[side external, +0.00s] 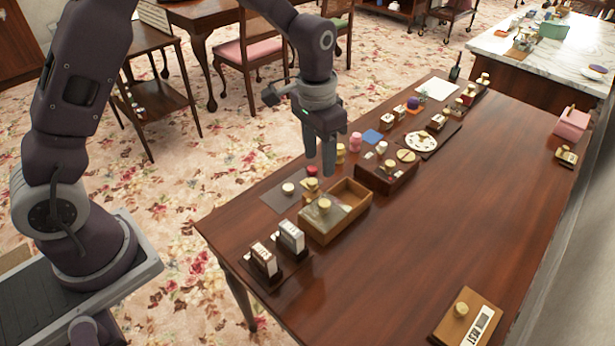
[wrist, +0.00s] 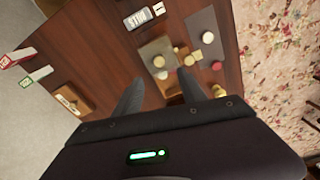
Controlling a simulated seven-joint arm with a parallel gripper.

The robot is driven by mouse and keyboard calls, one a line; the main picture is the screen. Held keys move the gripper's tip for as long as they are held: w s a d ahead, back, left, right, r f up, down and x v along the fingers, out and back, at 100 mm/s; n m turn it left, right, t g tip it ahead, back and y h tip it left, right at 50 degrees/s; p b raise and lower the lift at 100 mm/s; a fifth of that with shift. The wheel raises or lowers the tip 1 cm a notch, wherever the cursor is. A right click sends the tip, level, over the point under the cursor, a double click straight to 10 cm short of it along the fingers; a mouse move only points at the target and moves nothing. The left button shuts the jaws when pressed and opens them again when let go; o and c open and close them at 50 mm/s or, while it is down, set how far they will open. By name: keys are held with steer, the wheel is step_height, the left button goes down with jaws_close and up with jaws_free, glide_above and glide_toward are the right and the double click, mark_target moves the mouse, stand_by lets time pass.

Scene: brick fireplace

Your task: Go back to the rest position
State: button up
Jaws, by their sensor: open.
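My gripper (side external: 320,165) is open and empty, its fingers pointing down above the left part of the long wooden table (side external: 440,225).
Two labelled blocks (side external: 277,249) stand on a dark base at the table's left end. A dark open box (side external: 386,178), a white round dial (side external: 421,141) and small knobs line the far side. A pink box (side external: 571,124) stands at the right. The table's middle right is clear.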

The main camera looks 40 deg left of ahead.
steer(key=s+a+r+n+t, duration=0.1)
steer(key=s+r, duration=0.3)
steer(key=r, duration=0.2)
steer(key=s+a+r+t, duration=0.1)
steer(key=s+r, duration=0.2)
steer(key=r, duration=0.3)
steer(key=s+a+r+t, duration=0.1)
steer(key=s+r, duration=0.1)
steer(key=s, duration=0.7)
steer(key=s+r+n+t, duration=0.1)
steer(key=s+r, duration=0.2)
steer(key=s, duration=0.7)
steer(key=shift+s+a+n+t, duration=0.2)
steer(key=shift+a+n+t, duration=0.1)
steer(key=shift+a+t, duration=0.1)
